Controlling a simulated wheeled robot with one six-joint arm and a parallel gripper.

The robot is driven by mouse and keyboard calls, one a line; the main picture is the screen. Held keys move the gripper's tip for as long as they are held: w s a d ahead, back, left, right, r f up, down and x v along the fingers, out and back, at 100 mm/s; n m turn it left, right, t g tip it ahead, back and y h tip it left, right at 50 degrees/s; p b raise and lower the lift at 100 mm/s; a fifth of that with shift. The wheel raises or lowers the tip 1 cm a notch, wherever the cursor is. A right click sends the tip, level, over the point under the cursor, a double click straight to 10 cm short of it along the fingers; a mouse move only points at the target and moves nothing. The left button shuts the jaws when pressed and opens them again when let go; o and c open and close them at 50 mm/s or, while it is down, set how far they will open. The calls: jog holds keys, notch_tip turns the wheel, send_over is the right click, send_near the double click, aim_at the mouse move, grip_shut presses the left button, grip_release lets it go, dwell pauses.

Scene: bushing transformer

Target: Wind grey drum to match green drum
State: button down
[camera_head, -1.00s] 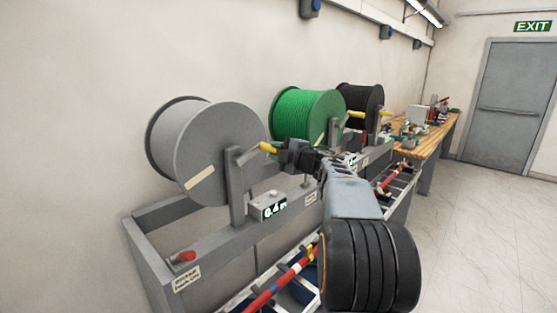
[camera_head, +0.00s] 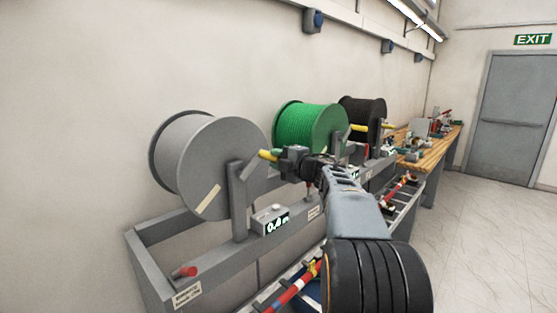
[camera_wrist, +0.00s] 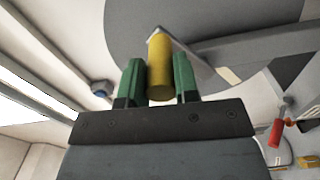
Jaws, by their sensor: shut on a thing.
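The grey drum (camera_head: 222,160) hangs on the stand at the left, with a pale strip on its face. Its yellow crank handle (camera_head: 267,156) points toward my gripper (camera_head: 282,158). In the wrist view, the green fingers of my gripper (camera_wrist: 159,82) are on both sides of the yellow handle (camera_wrist: 160,66), shut on it. The green drum (camera_head: 311,128) is behind to the right, full of green cable, with its own yellow crank handle (camera_head: 357,128). The grey drum's counter (camera_head: 274,219) seems to read 0.4. The green drum's counter (camera_head: 356,172) is partly hidden by my arm.
A black drum (camera_head: 362,114) stands farther back. A red knob (camera_head: 186,271) sits on the stand's front left. Red and blue rods lie in the lower rack (camera_head: 300,282). A wooden workbench (camera_head: 433,143) is beyond, with open floor (camera_head: 480,235) at right.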

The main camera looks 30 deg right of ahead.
jog(key=shift+a+r, duration=0.1)
jog(key=shift+r, duration=0.1)
jog(key=c, duration=0.9)
grip_release()
jog(key=shift+o, duration=0.2)
jog(key=shift+f, duration=0.1)
jog(key=shift+s, duration=0.1)
jog(key=shift+s, duration=0.3)
jog(key=b+v, duration=0.2)
jog(key=v, duration=1.1)
jog(key=shift+b, duration=0.4)
